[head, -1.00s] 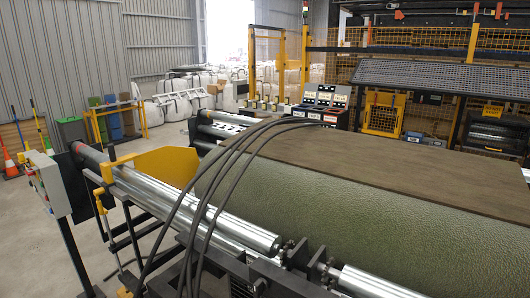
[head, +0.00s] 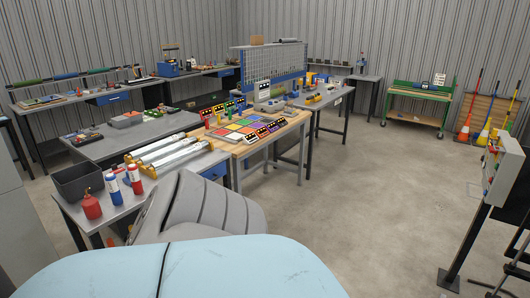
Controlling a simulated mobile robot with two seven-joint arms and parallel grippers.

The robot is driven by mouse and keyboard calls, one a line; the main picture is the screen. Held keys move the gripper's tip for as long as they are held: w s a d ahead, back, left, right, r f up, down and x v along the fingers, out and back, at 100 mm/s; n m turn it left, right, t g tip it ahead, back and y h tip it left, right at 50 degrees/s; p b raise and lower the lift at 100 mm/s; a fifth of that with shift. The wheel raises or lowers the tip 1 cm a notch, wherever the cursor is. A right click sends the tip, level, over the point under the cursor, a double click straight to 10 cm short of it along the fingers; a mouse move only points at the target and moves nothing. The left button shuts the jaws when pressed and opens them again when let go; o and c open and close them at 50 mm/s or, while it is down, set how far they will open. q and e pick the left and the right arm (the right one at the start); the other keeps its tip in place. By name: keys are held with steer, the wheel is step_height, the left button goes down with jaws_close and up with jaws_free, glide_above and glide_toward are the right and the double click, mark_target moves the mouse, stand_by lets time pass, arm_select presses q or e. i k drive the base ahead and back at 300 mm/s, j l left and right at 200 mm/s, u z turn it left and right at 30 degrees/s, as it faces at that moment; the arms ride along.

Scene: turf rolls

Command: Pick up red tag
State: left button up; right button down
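No red tag can be told for certain at this distance. A board of coloured squares (head: 236,130), some red or orange, lies on a wood-topped bench (head: 240,151) in the middle of the head view. Small dark holders with coloured faces (head: 264,130) stand along its near right edge, and more stand behind it. The coloured pieces are too small to identify. Neither of my grippers is in view.
A grey ribbed seat-like form (head: 200,210) and light blue rounded surface (head: 200,270) fill the foreground. Open floor (head: 370,200) lies right of the benches.

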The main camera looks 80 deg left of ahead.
mark_target(114, 168)
steer(key=u, duration=3.5)
steer(key=i+u, duration=0.15)
